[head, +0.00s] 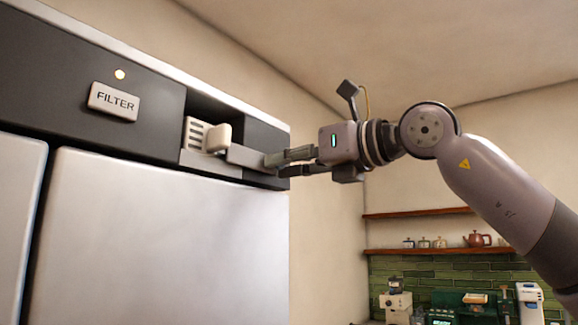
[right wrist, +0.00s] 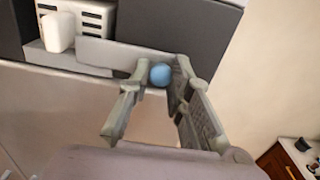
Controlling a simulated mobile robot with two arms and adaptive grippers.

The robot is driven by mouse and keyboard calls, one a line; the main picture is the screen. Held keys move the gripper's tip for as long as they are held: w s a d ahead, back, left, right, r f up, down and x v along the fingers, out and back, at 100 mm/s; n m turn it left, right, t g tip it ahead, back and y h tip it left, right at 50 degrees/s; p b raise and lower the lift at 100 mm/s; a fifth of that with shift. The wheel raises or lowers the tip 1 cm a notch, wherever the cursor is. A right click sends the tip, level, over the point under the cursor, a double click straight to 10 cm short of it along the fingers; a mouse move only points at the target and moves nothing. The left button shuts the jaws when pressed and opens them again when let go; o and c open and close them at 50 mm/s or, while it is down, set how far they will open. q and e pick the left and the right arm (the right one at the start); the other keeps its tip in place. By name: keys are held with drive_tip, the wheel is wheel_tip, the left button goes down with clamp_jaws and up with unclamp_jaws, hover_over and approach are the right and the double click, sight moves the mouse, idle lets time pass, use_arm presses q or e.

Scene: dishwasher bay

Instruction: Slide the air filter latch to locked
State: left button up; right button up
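The air filter (head: 196,135) is a pale slotted block in a dark recess of the appliance's top panel; it also shows in the right wrist view (right wrist: 92,18). A rounded cream block (head: 218,137) sits in front of it. A flat grey latch bar (head: 245,156) runs from there to the right along the recess, with a blue ball knob (right wrist: 160,74) near it in the right wrist view. My right gripper (head: 276,165) is at the bar's right end, its fingertips on both sides of the knob and seemingly touching it. My left gripper is out of view.
A large pale door (head: 165,240) lies below. Shelves (head: 420,212) and a counter with appliances are far back at right. The space around my right arm is clear.

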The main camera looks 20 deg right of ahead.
drive_tip(key=o, duration=0.5)
drive_tip(key=shift+s+a, duration=0.2)
drive_tip(key=shift+a, duration=0.05)
drive_tip(key=shift+w+d, duration=0.1)
drive_tip(key=shift+d, duration=0.05)
drive_tip(key=v, duration=1.2)
